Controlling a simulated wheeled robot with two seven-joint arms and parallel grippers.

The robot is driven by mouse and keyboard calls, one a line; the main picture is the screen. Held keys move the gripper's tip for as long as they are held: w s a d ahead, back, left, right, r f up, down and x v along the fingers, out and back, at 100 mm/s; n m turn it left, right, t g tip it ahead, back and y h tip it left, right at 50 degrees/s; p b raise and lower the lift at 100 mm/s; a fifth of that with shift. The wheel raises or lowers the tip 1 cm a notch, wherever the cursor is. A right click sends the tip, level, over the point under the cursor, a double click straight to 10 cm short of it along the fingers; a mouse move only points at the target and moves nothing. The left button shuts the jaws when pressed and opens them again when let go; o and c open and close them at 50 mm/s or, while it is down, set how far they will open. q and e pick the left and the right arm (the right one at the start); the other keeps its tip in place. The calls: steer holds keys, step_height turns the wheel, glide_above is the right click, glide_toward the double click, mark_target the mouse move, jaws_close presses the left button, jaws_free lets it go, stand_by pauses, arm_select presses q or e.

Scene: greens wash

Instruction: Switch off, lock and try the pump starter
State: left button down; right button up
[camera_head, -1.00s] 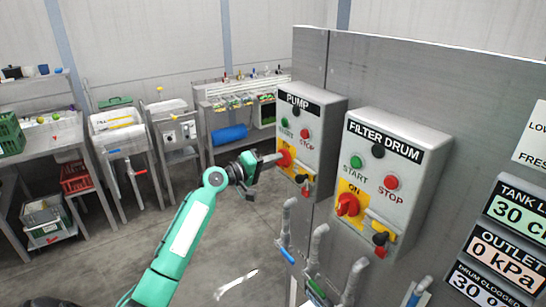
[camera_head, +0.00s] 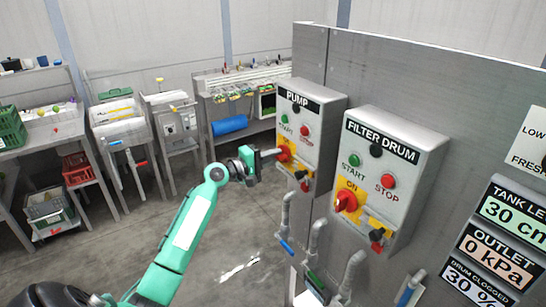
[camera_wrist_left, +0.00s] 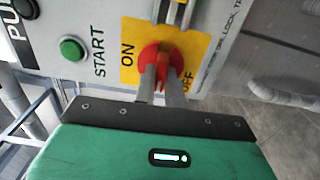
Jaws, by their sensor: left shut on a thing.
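The grey pump starter box (camera_head: 325,128) is on the metal panel, labelled PUMP, with a green START button (camera_head: 284,119) and a red STOP button (camera_head: 305,131). Its red rotary switch (camera_head: 285,154) sits on a yellow plate. My left gripper (camera_head: 274,153) is shut on this switch; the wrist view shows both fingers around the red handle (camera_wrist_left: 161,62), between the ON and OFF marks. The fingers partly hide the handle, so I cannot tell its exact angle. A small red and black piece (camera_head: 304,186) hangs below the switch. My right gripper is not in view.
The similar FILTER DRUM box (camera_head: 408,150) stands close to the right, its red switch (camera_head: 346,201) sticking out. Pipes with valve handles (camera_head: 317,240) rise below the boxes. Sinks and a bench (camera_head: 125,130) line the back wall. The floor in between is clear.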

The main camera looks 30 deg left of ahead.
arm_select(q)
steer(key=c, duration=1.5)
jaws_free()
steer(key=shift+b+v, duration=2.95)
steer(key=shift+v, duration=4)
steer(key=shift+f, duration=0.1)
